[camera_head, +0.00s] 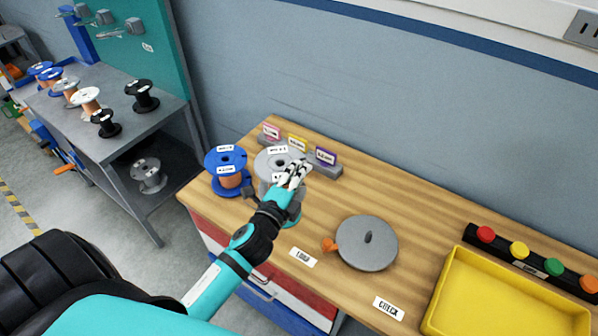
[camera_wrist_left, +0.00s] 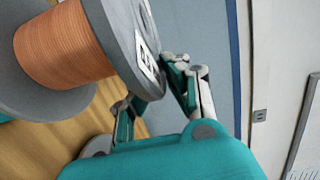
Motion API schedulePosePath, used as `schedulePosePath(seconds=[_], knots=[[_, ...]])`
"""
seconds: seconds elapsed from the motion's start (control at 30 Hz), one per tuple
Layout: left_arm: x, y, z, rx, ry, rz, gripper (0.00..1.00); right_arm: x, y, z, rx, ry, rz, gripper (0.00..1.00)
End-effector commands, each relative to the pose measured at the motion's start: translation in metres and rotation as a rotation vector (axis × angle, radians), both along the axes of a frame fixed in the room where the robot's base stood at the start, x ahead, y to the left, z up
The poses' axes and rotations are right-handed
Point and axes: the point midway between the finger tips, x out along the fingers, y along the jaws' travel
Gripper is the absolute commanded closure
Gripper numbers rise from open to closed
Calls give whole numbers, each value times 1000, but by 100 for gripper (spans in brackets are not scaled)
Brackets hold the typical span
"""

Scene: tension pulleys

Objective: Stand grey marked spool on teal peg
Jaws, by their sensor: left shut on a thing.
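The grey spool (camera_head: 268,158), wound with copper-coloured wire, has white labels on its top flange and stands at the back left of the wooden bench. My left gripper (camera_head: 294,175) is shut on the right side of its upper flange. In the left wrist view, the grey spool (camera_wrist_left: 122,40) has its flange edge between the fingers of my left gripper (camera_wrist_left: 157,92). A teal part (camera_head: 296,214) shows low beside the spool, behind my wrist; I cannot tell whether it is the teal peg. The spool's underside is hidden. My right gripper is not in view.
A blue spool (camera_head: 226,172) stands close to the left. Behind is a grey rack with coloured tags (camera_head: 325,158). A grey disc with an upright pin (camera_head: 367,245) and a yellow tray (camera_head: 480,305) are to the right. Several spools stand on a grey side table (camera_head: 75,120).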

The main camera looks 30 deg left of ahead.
Motion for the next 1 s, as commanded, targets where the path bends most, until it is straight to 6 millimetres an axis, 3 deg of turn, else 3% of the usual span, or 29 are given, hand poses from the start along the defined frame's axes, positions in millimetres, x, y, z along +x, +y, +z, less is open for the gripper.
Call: schedulePosePath(seconds=[0.33,1.0], knots=[[1,0,0,2,-5,-1,100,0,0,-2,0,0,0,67],[0,0,-22,2,-4,0,100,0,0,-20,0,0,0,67]])
